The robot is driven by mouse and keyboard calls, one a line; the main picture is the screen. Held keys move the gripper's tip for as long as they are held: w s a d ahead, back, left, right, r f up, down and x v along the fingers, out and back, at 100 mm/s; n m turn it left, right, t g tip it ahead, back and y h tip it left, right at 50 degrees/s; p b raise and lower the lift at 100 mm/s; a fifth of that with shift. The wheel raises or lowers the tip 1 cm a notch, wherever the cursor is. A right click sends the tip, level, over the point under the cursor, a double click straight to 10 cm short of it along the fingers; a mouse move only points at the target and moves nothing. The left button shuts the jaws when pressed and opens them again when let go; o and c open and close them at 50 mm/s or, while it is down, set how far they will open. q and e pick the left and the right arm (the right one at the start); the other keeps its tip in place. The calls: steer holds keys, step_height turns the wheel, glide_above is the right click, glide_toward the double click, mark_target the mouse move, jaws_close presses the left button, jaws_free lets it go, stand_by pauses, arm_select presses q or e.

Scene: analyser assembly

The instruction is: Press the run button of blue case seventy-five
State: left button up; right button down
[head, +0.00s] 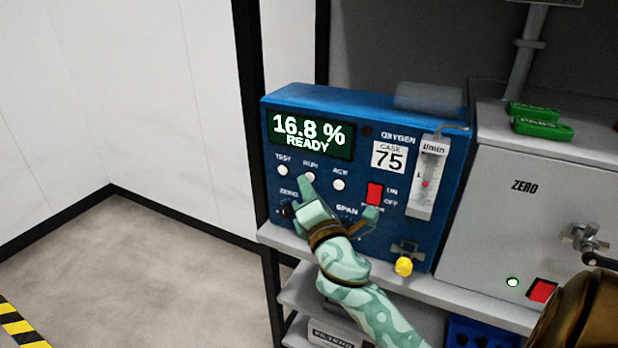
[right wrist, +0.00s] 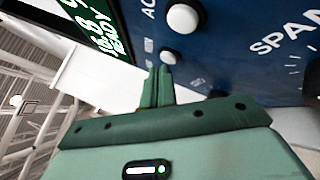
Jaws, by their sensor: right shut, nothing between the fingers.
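The blue case (head: 390,215) marked 75 stands on a shelf; its display reads "16.8 % READY". Below the display is a row of white buttons labelled TEST, RUN and ACK. The RUN button (head: 309,177) is the middle one, partly covered by my right gripper (head: 304,181). My right gripper is shut and empty, its fingertips at the RUN button; I cannot tell whether they touch it. In the right wrist view the shut fingers (right wrist: 158,86) point at the RUN button (right wrist: 168,56). My left gripper is not in view.
The ACK button (head: 339,184) and a red ON/OFF switch (head: 374,194) sit right of the RUN button. A yellow knob (head: 404,267) sticks out low on the case. A grey ZERO box (head: 520,225) stands to the right. Floor on the left is clear.

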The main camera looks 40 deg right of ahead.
steer(key=shift+w+d, duration=0.1)
steer(key=shift+d, duration=0.25)
stand_by(0.3)
steer(key=shift+a, duration=0.1)
steer(key=shift+s+a, duration=0.35)
steer(key=shift+a, duration=0.35)
steer(key=shift+a, duration=0.1)
steer(key=shift+s+a, duration=0.3)
steer(key=shift+a, duration=0.45)
steer(key=shift+s+a, duration=0.3)
steer(key=shift+a, duration=0.4)
steer(key=shift+s+a, duration=0.3)
steer(key=shift+a, duration=0.45)
